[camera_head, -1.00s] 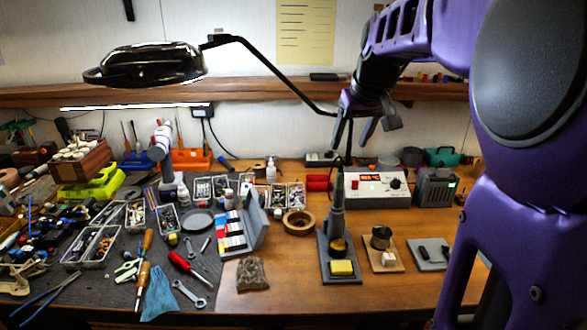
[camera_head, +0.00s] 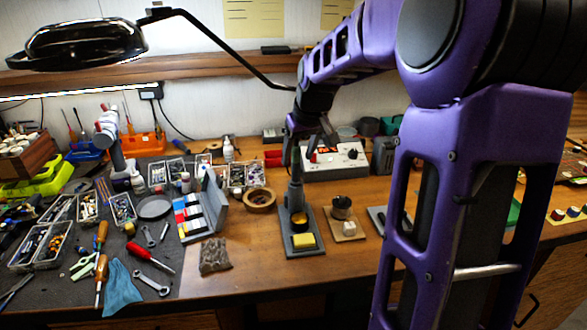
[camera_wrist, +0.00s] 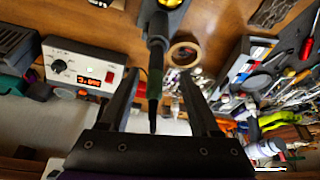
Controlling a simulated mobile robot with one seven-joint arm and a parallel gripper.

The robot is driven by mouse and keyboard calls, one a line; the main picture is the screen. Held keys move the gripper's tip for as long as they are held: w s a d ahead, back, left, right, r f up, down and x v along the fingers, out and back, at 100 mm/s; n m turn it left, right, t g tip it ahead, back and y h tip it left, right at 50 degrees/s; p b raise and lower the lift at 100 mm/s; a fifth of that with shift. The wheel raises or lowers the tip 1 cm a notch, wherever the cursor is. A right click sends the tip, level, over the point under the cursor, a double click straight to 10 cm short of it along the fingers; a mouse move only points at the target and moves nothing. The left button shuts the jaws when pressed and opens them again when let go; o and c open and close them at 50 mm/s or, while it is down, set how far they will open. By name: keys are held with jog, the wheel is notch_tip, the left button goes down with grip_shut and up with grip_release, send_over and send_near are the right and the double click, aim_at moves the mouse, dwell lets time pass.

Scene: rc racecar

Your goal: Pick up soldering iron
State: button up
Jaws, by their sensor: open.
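The soldering iron (camera_head: 296,176) stands upright in its grey stand (camera_head: 302,250) on the wooden bench, with a yellow sponge (camera_head: 304,240) at the stand's front. My gripper (camera_head: 308,147) is open and points down at the top of the iron. In the wrist view, the dark iron (camera_wrist: 157,32) extends between the two spread fingers of my gripper (camera_wrist: 160,75), with visible room on both sides. I cannot tell whether either finger touches it.
A soldering station (camera_head: 334,161) with a red display stands behind right of the stand. A tape roll (camera_head: 259,200) and a grey organizer (camera_head: 209,210) are to the left. A small wooden block with a tin (camera_head: 342,208) is close on the right. A lamp arm (camera_head: 225,52) crosses above.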

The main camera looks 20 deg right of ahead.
aim_at(296, 181)
jog(key=shift+w+d+x, duration=0.15)
jog(key=shift+x, duration=1.15)
jog(key=shift+w+d+x, duration=0.15)
jog(key=shift+x, duration=1.2)
jog(key=shift+r, duration=0.2)
grip_shut()
